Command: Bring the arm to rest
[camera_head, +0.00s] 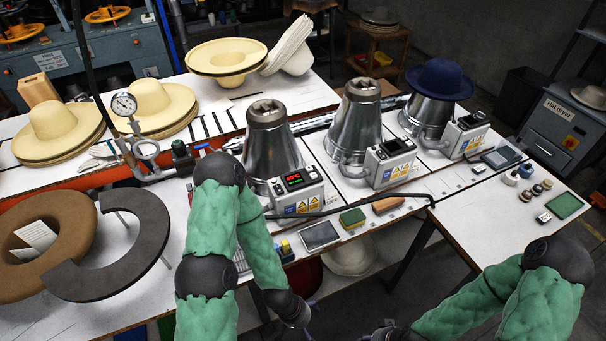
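My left arm (210,240) wears a green padded sleeve, rises at the left of centre and bends down over the table's front edge. Its dark wrist and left gripper (309,310) hang low at the bottom centre, in front of the table. My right arm (540,305), also green-sleeved, comes in from the lower right and bends left. Its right gripper (388,333) shows only in part at the bottom edge. Both grippers are apart from the table goods. Their fingers are too small, dark and cut off to tell open from shut, and no held object shows.
Metal hat presses (273,140) with control boxes stand along the white table (470,215); a blue hat (440,79) sits on the far one. Cream hats (56,125) lie at left. A dark open ring (110,275) lies left of my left arm. Dark floor shows below.

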